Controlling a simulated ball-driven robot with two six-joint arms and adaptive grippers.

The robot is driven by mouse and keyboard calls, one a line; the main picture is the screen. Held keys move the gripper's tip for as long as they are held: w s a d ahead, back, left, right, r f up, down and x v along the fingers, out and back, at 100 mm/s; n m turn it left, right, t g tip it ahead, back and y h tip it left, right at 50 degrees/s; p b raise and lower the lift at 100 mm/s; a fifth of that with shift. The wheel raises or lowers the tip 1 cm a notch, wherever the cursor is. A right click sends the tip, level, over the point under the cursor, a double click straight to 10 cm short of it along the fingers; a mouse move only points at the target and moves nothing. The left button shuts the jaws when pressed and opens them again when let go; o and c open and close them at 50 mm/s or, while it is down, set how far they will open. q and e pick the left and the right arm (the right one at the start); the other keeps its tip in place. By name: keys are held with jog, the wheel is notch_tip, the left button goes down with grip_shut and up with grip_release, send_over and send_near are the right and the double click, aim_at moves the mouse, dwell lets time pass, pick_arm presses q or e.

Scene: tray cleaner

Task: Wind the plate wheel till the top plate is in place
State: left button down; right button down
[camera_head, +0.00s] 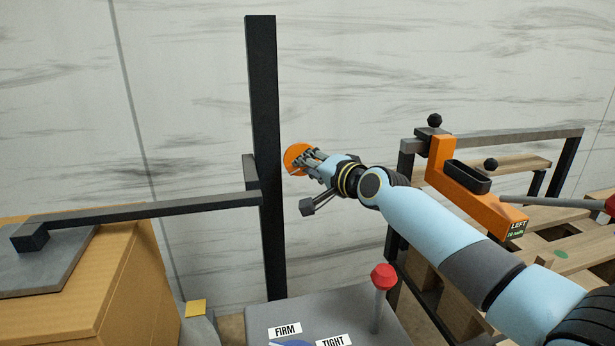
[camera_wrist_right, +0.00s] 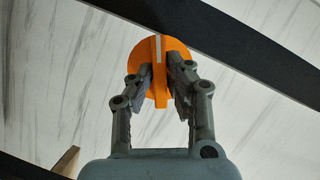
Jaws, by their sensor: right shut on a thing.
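The plate wheel is an orange disc (camera_head: 297,157) beside the black upright post (camera_head: 263,150) in the head view. In the right wrist view the orange wheel (camera_wrist_right: 175,50) shows a raised bar with a white stripe across its middle. My right gripper (camera_head: 308,160) is at the wheel, and its fingers (camera_wrist_right: 160,82) are shut on the wheel's bar from both sides. The top plate (camera_head: 45,262) is a grey slab at the end of a dark arm from the post. It lies over a cardboard box (camera_head: 130,300). My left gripper does not show.
A grey base (camera_head: 355,325) with FIRM and TIGHT labels and a red-knobbed lever (camera_head: 383,278) stands below my right arm. An orange tool marked LEFT (camera_head: 470,196) sits on a dark rail at right, above wooden pallets (camera_head: 570,257). A marbled wall is behind.

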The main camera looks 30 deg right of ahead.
jog(key=shift+f+m+b, duration=0.1)
jog(key=shift+m+b, duration=0.6)
jog(key=c, duration=1.3)
grip_release()
jog(key=s, duration=0.4)
jog(key=s+d+r, duration=0.1)
jog(key=s, duration=0.6)
jog(key=shift+s+d+r, duration=0.2)
jog(key=shift+s+d, duration=0.05)
jog(key=shift+s, duration=0.15)
